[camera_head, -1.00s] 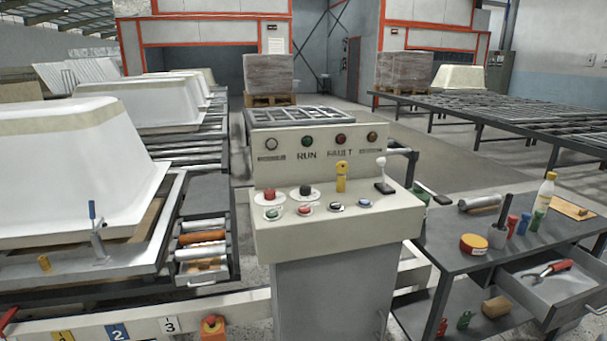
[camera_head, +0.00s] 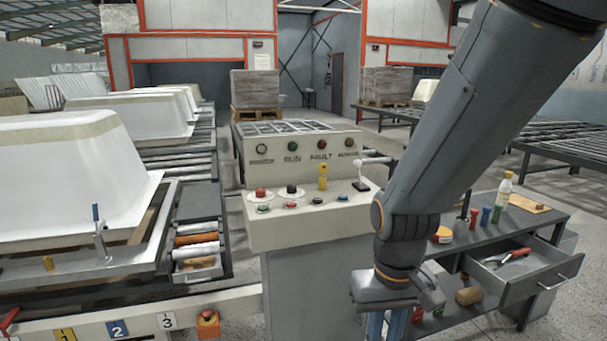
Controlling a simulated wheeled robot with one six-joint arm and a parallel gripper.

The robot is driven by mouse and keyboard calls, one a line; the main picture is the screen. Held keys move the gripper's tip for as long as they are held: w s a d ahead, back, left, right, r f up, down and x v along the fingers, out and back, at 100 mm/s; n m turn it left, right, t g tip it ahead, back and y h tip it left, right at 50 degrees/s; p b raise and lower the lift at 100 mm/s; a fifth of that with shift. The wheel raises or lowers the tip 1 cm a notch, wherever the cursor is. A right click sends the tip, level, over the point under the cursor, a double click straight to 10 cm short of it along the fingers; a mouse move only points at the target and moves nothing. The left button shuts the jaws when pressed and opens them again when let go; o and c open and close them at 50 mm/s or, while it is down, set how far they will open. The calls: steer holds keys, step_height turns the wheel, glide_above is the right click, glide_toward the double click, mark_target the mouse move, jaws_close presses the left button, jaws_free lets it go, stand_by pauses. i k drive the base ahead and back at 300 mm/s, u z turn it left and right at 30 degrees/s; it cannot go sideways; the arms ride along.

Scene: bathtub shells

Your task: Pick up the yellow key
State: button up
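The yellow key (camera_head: 323,176) stands upright on the sloped top of the cream control console (camera_head: 300,238), between the push buttons and the white-knobbed lever. My arm comes down from the top right, and my gripper (camera_head: 387,324) points down at the bottom edge, in front of the console's right side. It is lower than the key, to its right, and well apart from it. Its fingertips are cut off by the frame edge, so I cannot tell how far apart they are.
The console carries several buttons and a lever (camera_head: 361,172) just right of the key. A grey workbench (camera_head: 470,238) with an open drawer (camera_head: 520,268), bottle and tools stands at right. White bathtub shells (camera_head: 70,185) on roller frames stand at left.

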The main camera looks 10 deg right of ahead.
mark_target(322, 168)
steer(key=u, duration=0.45)
steer(key=i, duration=1.25)
steer(key=z, duration=0.15)
